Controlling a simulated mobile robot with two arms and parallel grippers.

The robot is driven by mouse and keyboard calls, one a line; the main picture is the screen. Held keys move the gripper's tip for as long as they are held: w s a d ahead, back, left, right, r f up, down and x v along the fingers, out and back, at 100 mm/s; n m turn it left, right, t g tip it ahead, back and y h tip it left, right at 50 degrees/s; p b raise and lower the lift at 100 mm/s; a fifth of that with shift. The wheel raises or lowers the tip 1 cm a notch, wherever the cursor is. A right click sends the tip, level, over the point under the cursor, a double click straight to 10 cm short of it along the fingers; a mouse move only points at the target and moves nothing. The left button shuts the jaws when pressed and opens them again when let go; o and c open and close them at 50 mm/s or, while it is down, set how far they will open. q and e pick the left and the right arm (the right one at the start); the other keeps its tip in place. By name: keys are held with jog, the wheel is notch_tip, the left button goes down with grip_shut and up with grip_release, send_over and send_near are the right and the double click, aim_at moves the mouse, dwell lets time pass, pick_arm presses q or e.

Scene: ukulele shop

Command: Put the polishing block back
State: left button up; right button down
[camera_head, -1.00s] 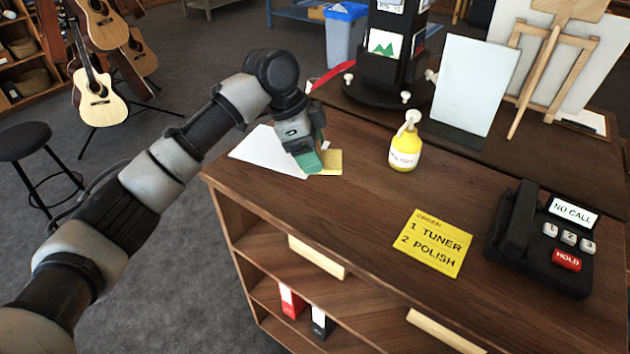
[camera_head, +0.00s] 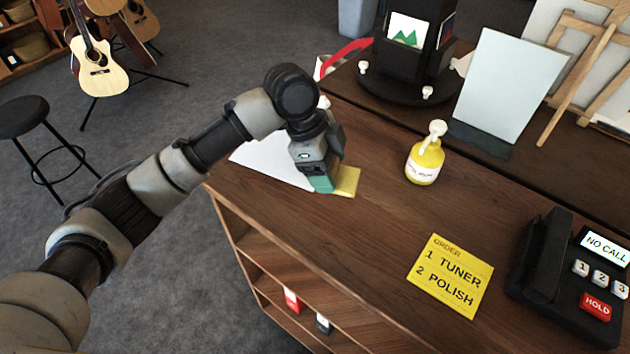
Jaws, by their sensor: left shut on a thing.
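My left gripper (camera_head: 318,168) is low over the far left part of the wooden counter, pointing down. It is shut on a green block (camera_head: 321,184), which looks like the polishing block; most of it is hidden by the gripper. The block is right beside or over a flat yellow piece (camera_head: 346,182) on the counter. I cannot tell whether the block touches it. A white sheet (camera_head: 268,160) lies to the left of the gripper, partly behind it. My right gripper is not in view.
On the counter (camera_head: 375,232) stand a yellow pump bottle (camera_head: 425,162), an order note (camera_head: 451,275) reading tuner and polish, and a black phone (camera_head: 577,280). A black display stand (camera_head: 415,60) and a pale panel (camera_head: 502,87) are behind. The counter between gripper and note is clear.

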aim_at(322, 202)
pick_arm(q)
jog(key=shift+s+a+f+p, duration=0.2)
jog(key=shift+a+f, duration=0.25)
jog(key=shift+a, duration=0.15)
jog(key=shift+s+a+f+p, duration=0.1)
jog(key=shift+s+a+f, duration=0.05)
jog(key=shift+a+f, duration=0.4)
notch_tip(322, 202, down, 3)
jog(key=shift+s+p, duration=0.1)
jog(key=shift+p, duration=0.65)
jog(key=shift+f, duration=0.4)
jog(key=o, duration=0.8)
jog(key=shift+o, duration=0.2)
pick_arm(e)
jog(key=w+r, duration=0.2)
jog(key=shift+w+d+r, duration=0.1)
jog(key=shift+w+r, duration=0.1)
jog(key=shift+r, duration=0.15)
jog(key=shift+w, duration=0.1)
